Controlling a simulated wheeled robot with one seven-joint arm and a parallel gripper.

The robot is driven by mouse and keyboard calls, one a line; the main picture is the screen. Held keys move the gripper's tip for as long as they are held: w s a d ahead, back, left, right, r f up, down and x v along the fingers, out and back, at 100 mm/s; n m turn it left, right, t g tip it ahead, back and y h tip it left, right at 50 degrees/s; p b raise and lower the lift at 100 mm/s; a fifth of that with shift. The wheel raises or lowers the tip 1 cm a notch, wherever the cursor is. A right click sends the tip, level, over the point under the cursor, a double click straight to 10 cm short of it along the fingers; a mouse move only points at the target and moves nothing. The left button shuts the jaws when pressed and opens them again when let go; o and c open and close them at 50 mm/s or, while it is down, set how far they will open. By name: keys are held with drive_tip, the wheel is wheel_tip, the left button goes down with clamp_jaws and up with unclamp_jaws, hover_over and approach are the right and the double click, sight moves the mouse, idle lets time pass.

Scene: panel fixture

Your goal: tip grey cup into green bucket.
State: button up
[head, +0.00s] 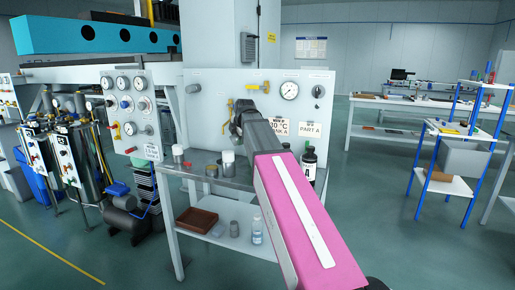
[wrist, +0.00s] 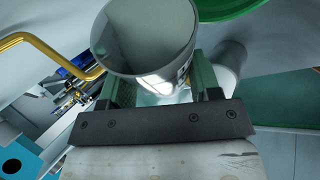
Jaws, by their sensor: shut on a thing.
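The grey cup (wrist: 150,35) is large in the wrist view, held between the two fingers of my gripper (wrist: 162,88). My gripper is shut on it. A wide rounded rim or end of the cup faces the camera, with a bright patch on its lower side. Part of the green bucket (wrist: 232,10) shows as a curved green edge at the top of the wrist view, beyond the cup and to its right; the rest is cut off. In the head view my arm hides most of my gripper, near the panel, and I cannot make out the held cup or the bucket.
A light panel (head: 220,88) with gauges and yellow handles stands close behind my arm. A grey table (head: 205,172) below holds small jars and a dark bottle (head: 308,162). A brown tray (head: 197,220) lies on its lower shelf. Open floor shows to the right.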

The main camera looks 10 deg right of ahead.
drive_tip(key=shift+d+r+y, duration=0.1)
drive_tip(key=shift+r+y, duration=0.25)
drive_tip(key=shift+y, duration=0.25)
idle(0.8)
drive_tip(key=shift+w+d+r+m+y+p, duration=0.1)
drive_tip(key=shift+d+r+m+y+p, duration=0.2)
drive_tip(key=shift+d+y, duration=0.15)
drive_tip(key=shift+w+d+r+m+y+p, duration=0.1)
drive_tip(key=shift+d+r+m+y+p, duration=0.1)
drive_tip(key=shift+d+y+p, duration=0.25)
idle(1.0)
drive_tip(key=shift+d+f+y, duration=0.35)
drive_tip(key=shift+y, duration=0.25)
idle(1.1)
drive_tip(key=shift+a+r, duration=0.1)
drive_tip(key=shift+a+r+h, duration=0.25)
drive_tip(key=shift+h, duration=0.45)
drive_tip(key=shift+s+a+f+n+h, duration=0.15)
drive_tip(key=shift+a+f+h, duration=0.1)
drive_tip(key=shift+a+h, duration=0.2)
drive_tip(key=shift+s+a+f+n+h, duration=0.1)
drive_tip(key=shift+a+f+n+h, duration=0.1)
drive_tip(key=shift+a+h, duration=0.2)
drive_tip(key=shift+a+f, duration=0.1)
